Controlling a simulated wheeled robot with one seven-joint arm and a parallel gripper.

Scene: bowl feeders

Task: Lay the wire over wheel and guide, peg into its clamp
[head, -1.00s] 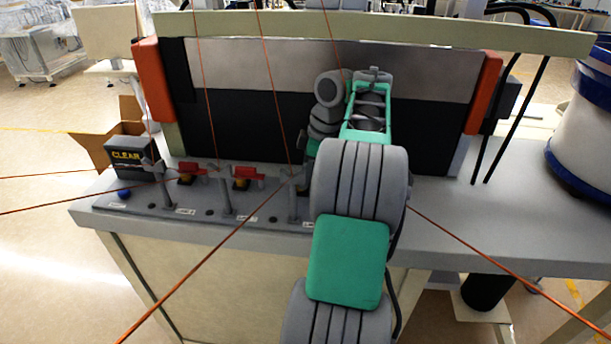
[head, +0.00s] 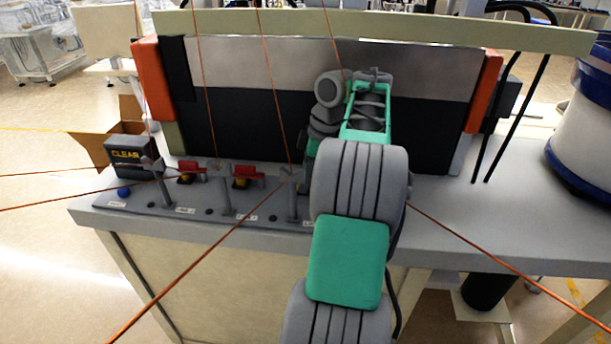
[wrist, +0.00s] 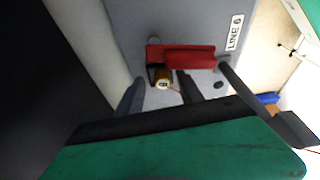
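In the wrist view, my gripper (wrist: 160,92) has two dark fingers standing apart. A gold peg (wrist: 162,79) with a pale end face shows beyond and between the fingertips, with a thin reddish thread by it. It sits at a red-handled clamp (wrist: 185,56) beside the label "LINE 6". A grey post (wrist: 238,86) stands right of it. In the head view, my arm hides the gripper and this clamp. An orange wire (head: 205,250) runs from the lower left up to the grey guide posts (head: 291,195); I cannot tell how it lies on the wheel.
Two more red clamps (head: 247,172) with yellow parts stand along the grey bench (head: 480,225). A black "CLEAR" box (head: 128,157) and a blue button (head: 124,192) are at the left. More wires hang from above. A dark panel (head: 240,125) stands behind.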

